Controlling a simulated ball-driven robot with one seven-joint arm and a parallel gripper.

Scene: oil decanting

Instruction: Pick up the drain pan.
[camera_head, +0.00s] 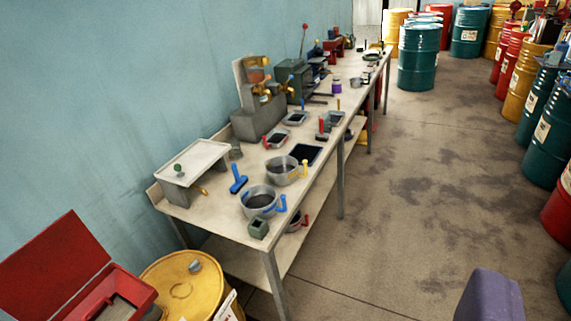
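Several pans stand on the long workbench; I cannot tell for sure which is the drain pan. A round grey metal pan with a blue handle (260,202) sits near the bench's near end. A similar round pan with a yellow handle (281,170) sits just behind it. Farther back are shallow rectangular pans: a flat black one (305,154), one with a red handle (277,138), and a grey one (295,118). All rest on the bench, apart from any gripper. My gripper is not in view.
The workbench (213,220) runs along the blue wall, with a lower shelf. A yellow drum (181,285) and open red toolbox (100,295) stand at its near end. Drums (545,125) line the right side. The floor between (410,200) is clear; a purple shape (488,298) shows lower right.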

